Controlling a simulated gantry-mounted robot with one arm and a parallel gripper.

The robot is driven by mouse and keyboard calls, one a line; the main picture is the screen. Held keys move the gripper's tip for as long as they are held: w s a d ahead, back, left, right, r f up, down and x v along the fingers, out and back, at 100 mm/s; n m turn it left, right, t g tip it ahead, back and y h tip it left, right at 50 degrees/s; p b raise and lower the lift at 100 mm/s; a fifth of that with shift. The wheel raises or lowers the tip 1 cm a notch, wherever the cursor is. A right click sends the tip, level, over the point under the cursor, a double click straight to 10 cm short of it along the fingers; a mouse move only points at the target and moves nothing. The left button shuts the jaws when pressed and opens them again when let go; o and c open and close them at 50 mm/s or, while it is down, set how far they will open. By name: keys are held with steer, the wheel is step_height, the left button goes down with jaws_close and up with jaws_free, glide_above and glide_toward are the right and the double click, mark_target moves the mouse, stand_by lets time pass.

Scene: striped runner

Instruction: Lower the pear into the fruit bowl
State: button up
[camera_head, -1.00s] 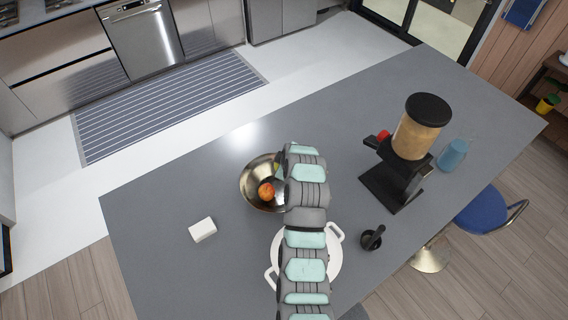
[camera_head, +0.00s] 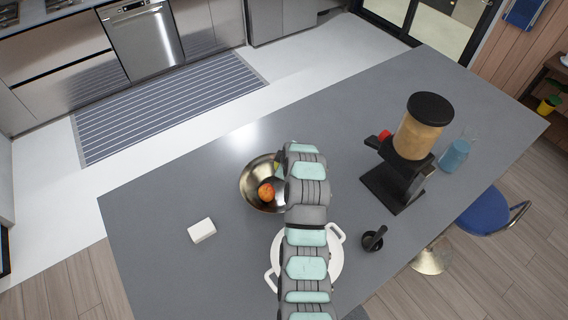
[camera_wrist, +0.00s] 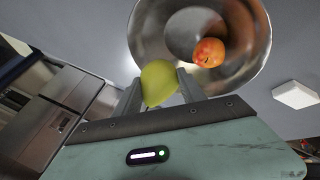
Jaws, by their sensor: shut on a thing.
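The pear (camera_wrist: 159,83) is yellow-green and sits between the two fingers of my gripper (camera_wrist: 160,88) in the wrist view. My gripper is shut on it. The fruit bowl (camera_head: 249,184) is a shiny metal bowl on the grey counter; it also shows in the wrist view (camera_wrist: 150,30), with the pear overlapping its rim in the picture. An orange-red fruit (camera_head: 266,191) lies inside the bowl; it also shows in the wrist view (camera_wrist: 208,52). In the head view my arm hides the bowl's right side, and a sliver of green shows beside the arm. I cannot tell the pear's height above the bowl.
A white block (camera_head: 201,230) lies left of the bowl. A white pot with handles (camera_head: 337,232) is partly under my arm. A small black mortar (camera_head: 372,241), a dispenser (camera_head: 416,135) and a blue cup (camera_head: 455,156) stand to the right.

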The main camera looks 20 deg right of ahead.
steer(key=shift+f+b, duration=1.65)
steer(key=shift+f, duration=1.35)
steer(key=shift+f+b, duration=1.35)
steer(key=shift+f, duration=1.15)
steer(key=o, duration=1.6)
steer(key=shift+r, duration=0.1)
steer(key=b+v, duration=0.1)
steer(key=v, duration=0.9)
steer(key=shift+s+r, duration=0.25)
steer(key=shift+r, duration=0.05)
